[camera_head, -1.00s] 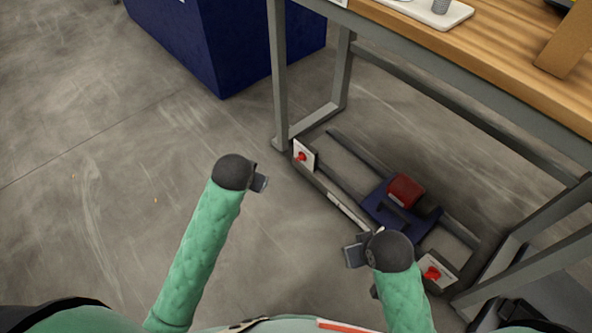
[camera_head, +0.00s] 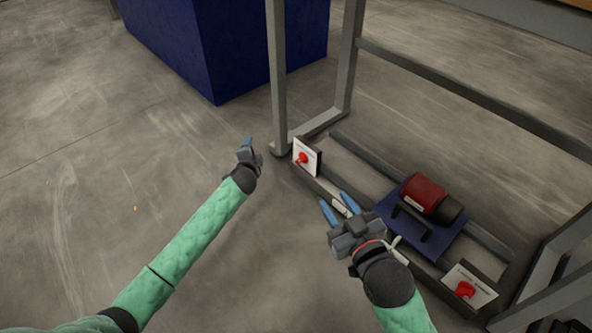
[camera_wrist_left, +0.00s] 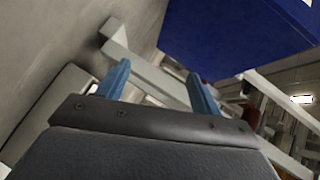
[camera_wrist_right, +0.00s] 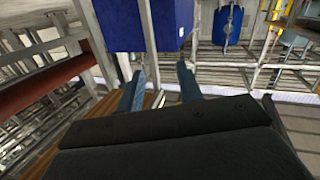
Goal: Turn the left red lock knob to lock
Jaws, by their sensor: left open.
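The left red lock knob (camera_head: 302,158) sits on a white plate (camera_head: 312,152) at the far left end of the low frame, near the table leg. My left gripper (camera_head: 248,144) is to the left of that knob, apart from it, with nothing between its fingers. In the left wrist view its two blue fingers (camera_wrist_left: 160,82) stand apart. My right gripper (camera_head: 338,205) is open and empty, in front of the low frame and right of the left knob. A second red knob (camera_head: 464,290) is on a white plate at the frame's right end.
A red and black motor (camera_head: 432,197) sits on a blue plate (camera_head: 440,240) on the low frame's rails. Grey table legs (camera_head: 278,80) rise beside the left knob. A dark blue box (camera_head: 225,45) stands behind. The floor at left is clear.

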